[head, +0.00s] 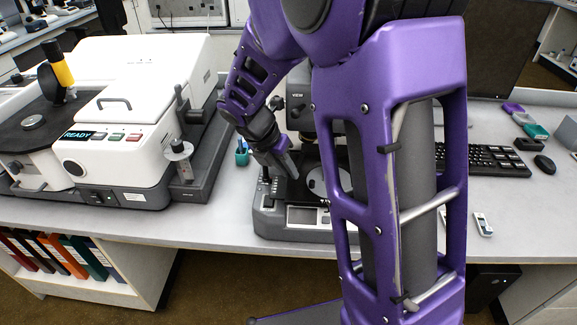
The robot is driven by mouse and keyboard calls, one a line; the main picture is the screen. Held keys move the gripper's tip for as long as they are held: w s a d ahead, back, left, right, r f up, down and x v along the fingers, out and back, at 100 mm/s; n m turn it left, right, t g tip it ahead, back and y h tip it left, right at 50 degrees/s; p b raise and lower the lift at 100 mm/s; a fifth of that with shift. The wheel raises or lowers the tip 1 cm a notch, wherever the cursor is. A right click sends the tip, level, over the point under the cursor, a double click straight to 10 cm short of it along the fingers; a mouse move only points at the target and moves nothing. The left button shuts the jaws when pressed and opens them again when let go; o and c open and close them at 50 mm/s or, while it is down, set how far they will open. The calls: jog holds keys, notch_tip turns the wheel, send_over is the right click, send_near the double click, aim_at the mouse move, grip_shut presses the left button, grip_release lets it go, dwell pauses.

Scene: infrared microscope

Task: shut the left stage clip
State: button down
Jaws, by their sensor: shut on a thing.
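The infrared microscope (268,224) stands on the bench, with a grey base and a small screen at its front. Its dark stage with a pale round plate (318,183) is partly hidden behind my purple arm. My gripper (289,174) reaches down from the upper left to the left part of the stage. Its jaws are closed on a small part there, at the left stage clip's place. The clip itself is too small and too covered by the fingers to make out, so its angle cannot be told.
A white instrument (130,110) with a READY display fills the bench at left. A teal cup (242,155) stands close left of the microscope. A keyboard (490,160) and mouse (544,164) lie at right. The bench front (215,222) left of the microscope is clear.

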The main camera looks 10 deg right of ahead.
jog(key=c, duration=0.8)
grip_release()
jog(key=p+v, duration=0.3)
jog(key=v, duration=1.4)
jog(key=shift+a+r, duration=0.15)
jog(key=shift+r, duration=0.05)
